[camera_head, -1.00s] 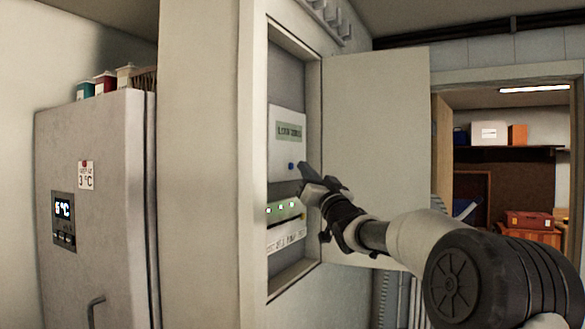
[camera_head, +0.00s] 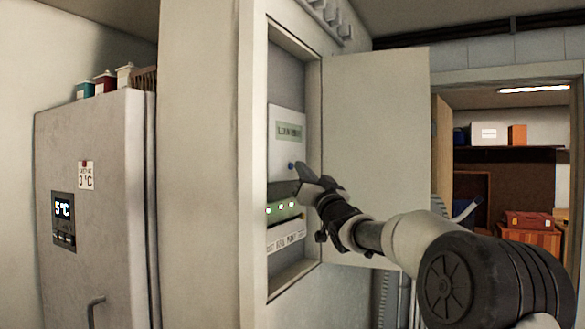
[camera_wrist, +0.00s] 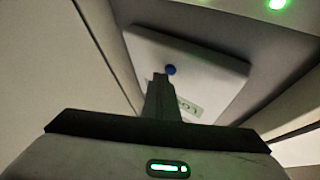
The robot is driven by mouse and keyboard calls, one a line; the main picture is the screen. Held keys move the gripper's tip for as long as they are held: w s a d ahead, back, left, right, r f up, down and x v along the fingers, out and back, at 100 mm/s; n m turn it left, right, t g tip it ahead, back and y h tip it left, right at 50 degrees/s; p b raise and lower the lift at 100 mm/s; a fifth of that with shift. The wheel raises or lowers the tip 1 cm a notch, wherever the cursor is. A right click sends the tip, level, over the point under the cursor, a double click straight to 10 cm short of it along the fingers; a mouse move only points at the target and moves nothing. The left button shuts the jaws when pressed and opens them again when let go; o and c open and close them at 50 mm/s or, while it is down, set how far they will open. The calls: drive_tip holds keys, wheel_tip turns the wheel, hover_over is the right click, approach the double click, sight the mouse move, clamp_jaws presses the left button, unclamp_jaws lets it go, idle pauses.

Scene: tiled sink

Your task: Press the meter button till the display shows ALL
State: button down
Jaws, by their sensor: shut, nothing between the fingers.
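The meter (camera_head: 287,150) is a white box inside the open wall cabinet. Its greenish display (camera_head: 289,131) carries dark characters too small to read with certainty. In the wrist view the fingertips (camera_wrist: 160,76) are right beside the button and cover part of the display (camera_wrist: 188,105). I cannot tell whether they touch the button.
Below the meter is a unit with green lights (camera_head: 282,208) and a label strip. The open cabinet door (camera_head: 375,150) stands to the right of my gripper. A fridge (camera_head: 95,190) reading 5°C is at the left. Shelves with boxes (camera_head: 489,134) are far right.

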drive_tip(key=shift+w+a, duration=0.25)
drive_tip(key=shift+a, duration=0.1)
idle(0.6)
drive_tip(key=shift+s+d+b, duration=0.4)
drive_tip(key=shift+s+d, duration=0.1)
drive_tip(key=shift+d, duration=0.15)
drive_tip(key=shift+d, duration=0.1)
drive_tip(key=s+d, duration=0.1)
drive_tip(key=d, duration=0.1)
drive_tip(key=s+d+b, duration=0.1)
drive_tip(key=d, duration=0.1)
drive_tip(key=shift+s, duration=0.4)
idle(0.6)
